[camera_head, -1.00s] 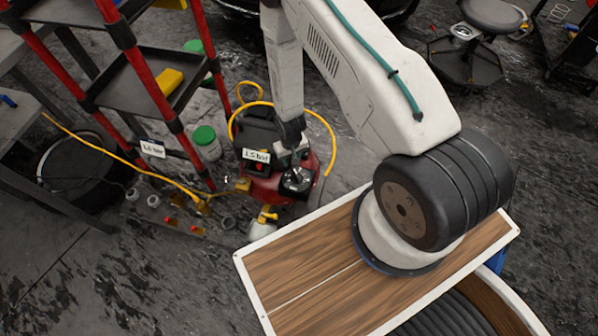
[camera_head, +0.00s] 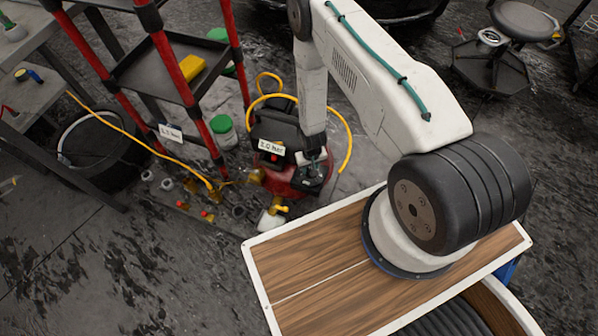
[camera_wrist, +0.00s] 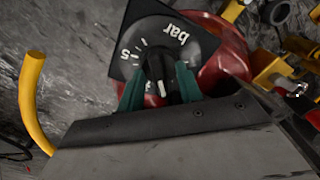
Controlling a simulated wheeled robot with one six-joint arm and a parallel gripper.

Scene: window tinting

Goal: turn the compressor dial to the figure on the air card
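The red and black compressor (camera_head: 275,133) stands on the floor beside the red-posted rack. Its white readout label (camera_head: 271,149) appears to say 2.0 bar, but is slightly blurred. In the wrist view the black compressor dial plate (camera_wrist: 178,28) shows "bar" and a 5, with the black knob (camera_wrist: 160,68) carrying a white pointer mark. My gripper (camera_wrist: 160,90) has its green fingers on either side of the knob and looks shut on it. It also shows in the head view (camera_head: 312,165). The air card (camera_head: 171,133) hangs on the rack; its figure is too small to read surely.
A wood-topped board (camera_head: 310,283) with a white edge lies in front. A yellow hose (camera_head: 345,125) loops around the compressor. Small fittings (camera_head: 205,214) lie on the floor left of it. A stool (camera_head: 490,60) stands at the back right.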

